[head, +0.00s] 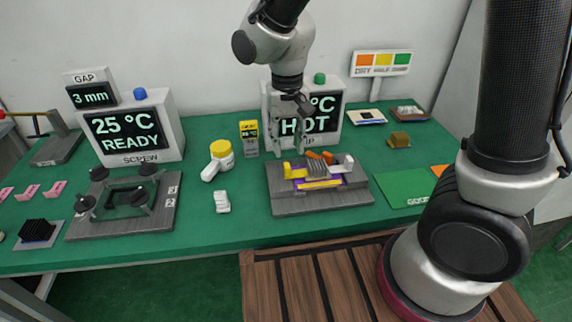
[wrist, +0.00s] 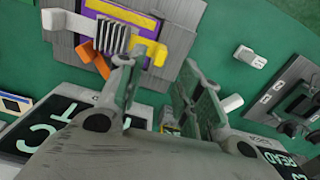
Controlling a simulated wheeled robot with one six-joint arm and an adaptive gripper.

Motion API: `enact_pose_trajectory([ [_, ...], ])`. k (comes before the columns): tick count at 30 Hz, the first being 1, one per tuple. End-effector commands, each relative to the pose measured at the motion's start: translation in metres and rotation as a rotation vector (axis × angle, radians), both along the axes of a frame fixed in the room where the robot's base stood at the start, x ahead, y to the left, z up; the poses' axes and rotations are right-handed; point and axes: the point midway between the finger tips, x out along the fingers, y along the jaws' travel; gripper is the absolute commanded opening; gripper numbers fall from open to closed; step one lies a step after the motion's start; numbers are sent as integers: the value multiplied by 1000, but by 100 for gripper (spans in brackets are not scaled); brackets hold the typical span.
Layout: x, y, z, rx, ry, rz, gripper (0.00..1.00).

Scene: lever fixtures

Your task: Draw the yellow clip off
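A grey fixture block (head: 350,199) stands on the green table. On it sit a finned grey heat sink (head: 325,167) and a purple plate with a yellow strip. The yellow clip (head: 294,171) is at the left end of the heat sink; it also shows in the wrist view (wrist: 153,50), near the left finger. An orange lever (head: 320,157) is behind the sink and shows in the wrist view (wrist: 95,60). My gripper (head: 291,150) is above and behind the clip; its fingers (wrist: 163,75) are apart with nothing between them. Contact with the clip cannot be told.
A display reading HOT (head: 330,104) stands close behind my gripper. A yellow-capped white bottle (head: 221,150), a small yellow meter (head: 249,135) and a white block (head: 222,202) stand left of the fixture. A green mat (head: 402,190) lies to its right.

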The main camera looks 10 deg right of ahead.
Motion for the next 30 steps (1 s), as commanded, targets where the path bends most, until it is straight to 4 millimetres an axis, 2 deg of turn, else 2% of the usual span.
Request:
enact_pose_trajectory([
  [5, 1, 1, -10, 4, -4, -65, 36],
  [12, 1, 0, -49, 2, -2, -63, 36],
  [18, 1, 0, -73, 3, -4, -63, 36],
  [28, 1, 0, -79, 5, -6, -62, 36],
  [30, 1, 0, -78, 5, -6, -62, 25],
])
